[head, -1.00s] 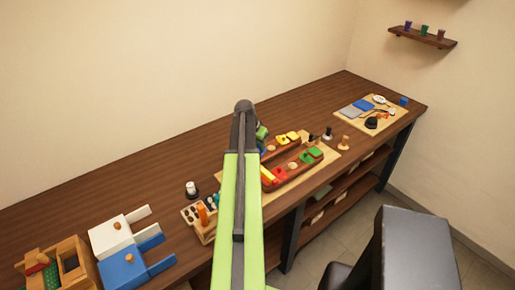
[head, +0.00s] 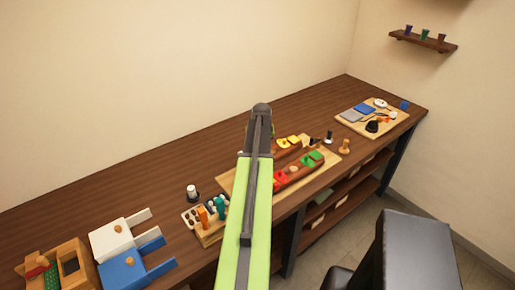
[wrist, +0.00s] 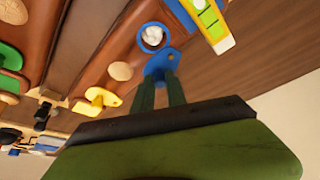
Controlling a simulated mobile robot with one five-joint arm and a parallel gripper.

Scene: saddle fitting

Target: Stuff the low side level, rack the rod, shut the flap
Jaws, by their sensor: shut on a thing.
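In the wrist view my gripper (wrist: 160,92) is shut on a blue flap (wrist: 160,64). A blue-rimmed opening (wrist: 140,38) beside the flap shows white stuffing inside; the flap does not cover it. A yellow-and-white bar with green windows, seemingly a level (wrist: 209,20), lies close by at the top. The brown saddle panels (wrist: 80,48) carry a yellow flap (wrist: 97,100) and a green flap (wrist: 10,57). In the head view my arm hides the gripper and the blue flap. A rack (head: 208,238) holds an orange-handled rod (head: 203,217) and a teal-handled rod (head: 219,208).
A white box (head: 112,238), a blue box (head: 130,264) and a wooden box (head: 70,265) stand at the left. A white-topped pot (head: 192,192) is behind the rack. A tool board (head: 350,118) lies at the far right. The bench behind the saddle is clear.

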